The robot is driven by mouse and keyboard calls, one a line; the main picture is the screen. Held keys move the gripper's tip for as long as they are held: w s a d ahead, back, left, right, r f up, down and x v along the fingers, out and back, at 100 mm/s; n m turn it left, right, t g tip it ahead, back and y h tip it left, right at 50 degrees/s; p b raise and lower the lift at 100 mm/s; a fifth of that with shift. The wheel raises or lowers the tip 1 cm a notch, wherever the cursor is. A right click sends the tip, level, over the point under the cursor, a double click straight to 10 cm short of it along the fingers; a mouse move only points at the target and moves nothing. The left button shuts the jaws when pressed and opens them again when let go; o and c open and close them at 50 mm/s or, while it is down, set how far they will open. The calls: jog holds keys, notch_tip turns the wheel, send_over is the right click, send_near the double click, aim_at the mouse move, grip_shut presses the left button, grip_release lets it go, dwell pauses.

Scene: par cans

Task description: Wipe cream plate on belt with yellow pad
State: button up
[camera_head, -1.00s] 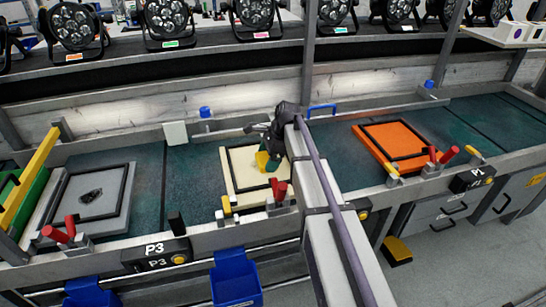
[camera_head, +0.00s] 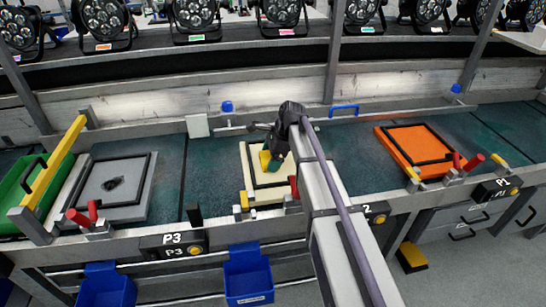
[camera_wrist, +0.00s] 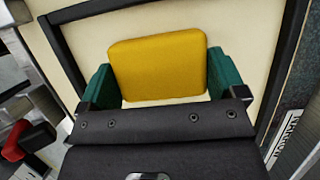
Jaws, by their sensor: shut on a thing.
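The cream plate (camera_head: 262,194) lies on the dark green belt at the middle station, with a black frame line on its face. It fills much of the wrist view (camera_wrist: 250,40). My gripper (camera_head: 270,160) is over the plate, its green fingers on both sides of the yellow pad (camera_wrist: 158,66). The pad also shows as a small yellow patch in the head view (camera_head: 265,160). My gripper is shut on the pad. I cannot tell whether the pad touches the plate. My arm hides the plate's right part in the head view.
A grey plate (camera_head: 125,178) with a dark lump lies left, an orange plate (camera_head: 400,160) right. Red-handled clamps (camera_head: 88,213) stand along the front rail. A green tray (camera_head: 20,197) is at the far left. Blue bins (camera_head: 248,270) hang in front. Belt between plates is clear.

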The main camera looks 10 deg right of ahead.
jog(key=shift+r+p, duration=2.95)
jog(key=shift+r, duration=0.1)
notch_tip(320, 180, up, 3)
jog(key=p, duration=0.3)
jog(key=shift+r, duration=0.15)
jog(key=shift+f, duration=0.2)
